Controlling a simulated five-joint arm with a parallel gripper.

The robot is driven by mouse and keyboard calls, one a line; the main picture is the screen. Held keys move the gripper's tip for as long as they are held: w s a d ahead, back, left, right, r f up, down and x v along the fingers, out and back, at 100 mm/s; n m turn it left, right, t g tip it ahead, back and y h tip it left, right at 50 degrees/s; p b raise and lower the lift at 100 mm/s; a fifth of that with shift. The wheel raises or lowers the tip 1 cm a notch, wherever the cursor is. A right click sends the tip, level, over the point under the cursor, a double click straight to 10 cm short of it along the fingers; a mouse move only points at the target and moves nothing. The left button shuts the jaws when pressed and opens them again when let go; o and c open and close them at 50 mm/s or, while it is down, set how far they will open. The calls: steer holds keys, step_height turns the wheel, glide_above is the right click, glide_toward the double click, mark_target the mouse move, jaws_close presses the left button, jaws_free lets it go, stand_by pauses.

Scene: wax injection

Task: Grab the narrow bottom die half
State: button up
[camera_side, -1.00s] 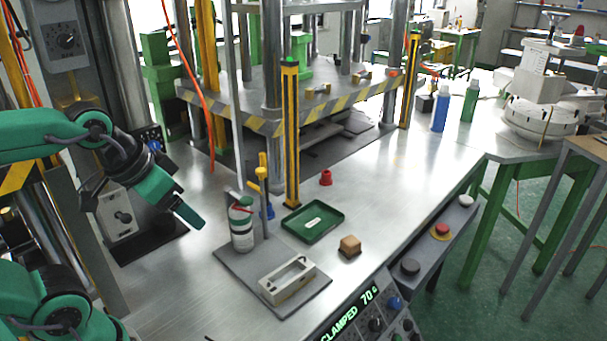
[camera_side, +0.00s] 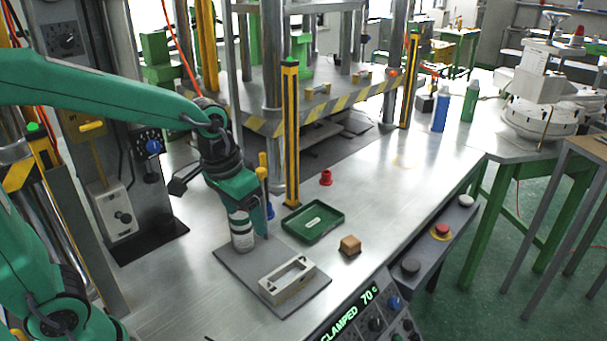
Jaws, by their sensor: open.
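A pale, narrow rectangular block with a long recess in its top, which looks like the bottom die half (camera_side: 288,281), lies on a grey square plate (camera_side: 240,275) near the table's front. My gripper (camera_side: 260,222) hangs fingers-down behind and to the upper left of this block, apart from it. It is open, with nothing visible in it. It overlaps the upper part of a grey-and-white bottle (camera_side: 242,235) at the plate's back corner; I cannot tell whether they touch. My fingertips are partly lost against the bottle and post.
A yellow-black post (camera_side: 291,135) rises behind the tray.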

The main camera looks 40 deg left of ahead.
mark_target(288, 274)
steer(key=w+d+f+g, duration=0.2)
steer(key=w+d+f, duration=0.2)
steer(key=f, duration=0.6)
steer(key=shift+w+d+g, duration=0.3)
steer(key=shift+w+d, duration=0.05)
steer(key=shift+w, duration=0.85)
steer(key=shift+f, duration=0.2)
steer(key=shift+f, duration=1.25)
steer(key=shift+a+f, duration=0.1)
steer(key=shift+f, duration=2.45)
steer(key=shift+f, duration=0.25)
steer(key=c, duration=1.4)
